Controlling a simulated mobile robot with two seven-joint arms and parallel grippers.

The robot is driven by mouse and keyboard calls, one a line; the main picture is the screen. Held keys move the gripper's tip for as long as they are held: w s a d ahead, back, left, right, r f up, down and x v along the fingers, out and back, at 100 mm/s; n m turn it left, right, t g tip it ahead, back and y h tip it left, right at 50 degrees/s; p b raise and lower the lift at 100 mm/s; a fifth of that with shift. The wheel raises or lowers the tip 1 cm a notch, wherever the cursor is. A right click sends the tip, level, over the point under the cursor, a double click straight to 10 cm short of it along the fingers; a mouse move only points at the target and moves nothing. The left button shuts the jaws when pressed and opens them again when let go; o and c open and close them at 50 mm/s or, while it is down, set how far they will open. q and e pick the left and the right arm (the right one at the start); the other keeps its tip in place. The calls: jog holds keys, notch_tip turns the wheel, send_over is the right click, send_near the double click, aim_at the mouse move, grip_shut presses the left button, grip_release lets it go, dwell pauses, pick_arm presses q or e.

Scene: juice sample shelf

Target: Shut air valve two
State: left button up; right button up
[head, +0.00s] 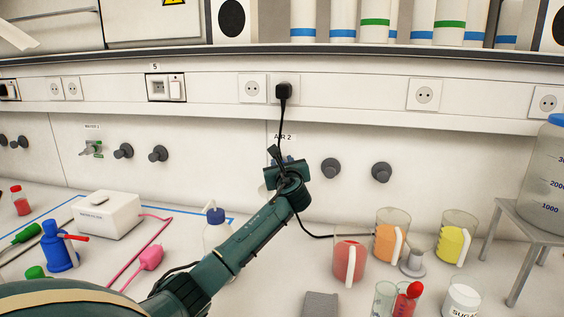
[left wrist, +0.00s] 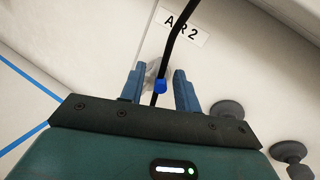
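The air valve two is a small fitting on the back wall, below the label "AIR 2" (head: 283,137). In the left wrist view its blue handle (left wrist: 160,86) sits between the two fingers of my left gripper (left wrist: 158,75). The fingers are apart, with a gap on each side of the handle. A black cable (left wrist: 172,42) crosses close to the handle. In the head view my left gripper (head: 286,170) is at the wall and hides most of the valve. My right gripper is not in view.
Dark round knobs (head: 331,168) stick out of the wall to the right of the valve. The cable drops from a black plug (head: 284,91) past my gripper. A blue-capped bottle (head: 217,232) and a red jug (head: 349,262) stand on the bench below.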

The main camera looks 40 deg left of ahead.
pick_arm(q)
jog(key=shift+w+a, duration=0.45)
jog(key=shift+c, duration=0.2)
grip_shut()
